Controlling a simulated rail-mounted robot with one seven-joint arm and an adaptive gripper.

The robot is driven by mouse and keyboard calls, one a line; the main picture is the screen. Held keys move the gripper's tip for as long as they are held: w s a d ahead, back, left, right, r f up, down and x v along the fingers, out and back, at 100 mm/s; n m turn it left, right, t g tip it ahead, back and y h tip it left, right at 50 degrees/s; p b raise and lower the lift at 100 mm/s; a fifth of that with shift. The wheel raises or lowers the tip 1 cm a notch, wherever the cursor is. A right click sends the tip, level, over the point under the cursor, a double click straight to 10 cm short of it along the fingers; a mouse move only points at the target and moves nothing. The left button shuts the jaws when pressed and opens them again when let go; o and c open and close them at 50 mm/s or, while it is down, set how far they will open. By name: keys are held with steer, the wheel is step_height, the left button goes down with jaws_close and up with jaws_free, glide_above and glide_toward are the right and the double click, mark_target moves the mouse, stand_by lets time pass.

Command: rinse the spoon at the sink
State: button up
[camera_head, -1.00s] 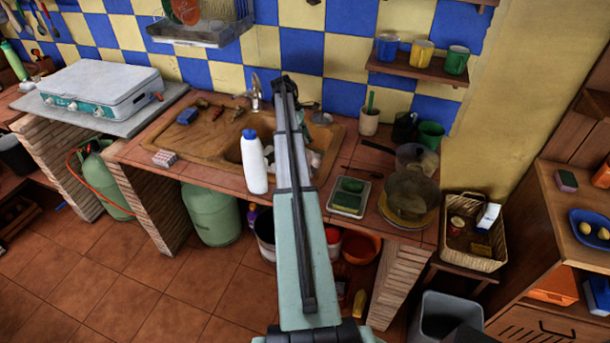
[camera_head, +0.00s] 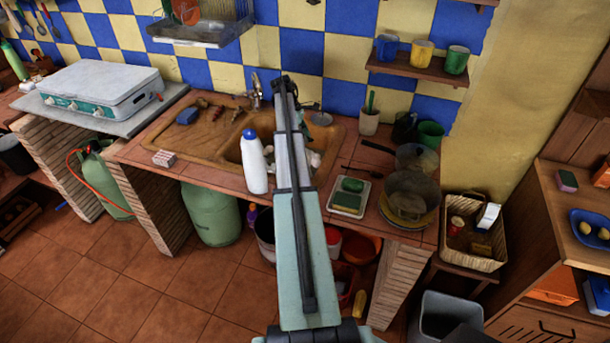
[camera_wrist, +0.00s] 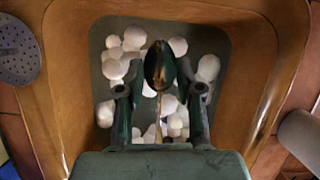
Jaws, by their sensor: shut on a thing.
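In the wrist view the spoon (camera_wrist: 160,65) shows its dark, shiny oval bowl pointing away from me, with its thin handle running back between the fingers. My gripper (camera_wrist: 161,91) is shut on the spoon and is over the sink basin (camera_wrist: 216,45). I cannot tell the exact height above the bottom. Several white round blobs, like suds, lie in the basin below. In the head view the brown sink (camera_head: 228,155) is set in the tiled counter, with a metal tap (camera_head: 257,93) at its back.
A white bottle with a blue cap (camera_head: 254,165) stands at the sink's front edge. A perforated metal disc (camera_wrist: 17,50) lies beside the basin. A soap tray (camera_head: 348,208), pans (camera_head: 408,195) and a cup (camera_head: 369,122) stand to the right. The drainboard holds small items.

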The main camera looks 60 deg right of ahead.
steer(key=shift+r, duration=0.15)
steer(key=shift+r+p, duration=1.15)
steer(key=shift+r, duration=0.75)
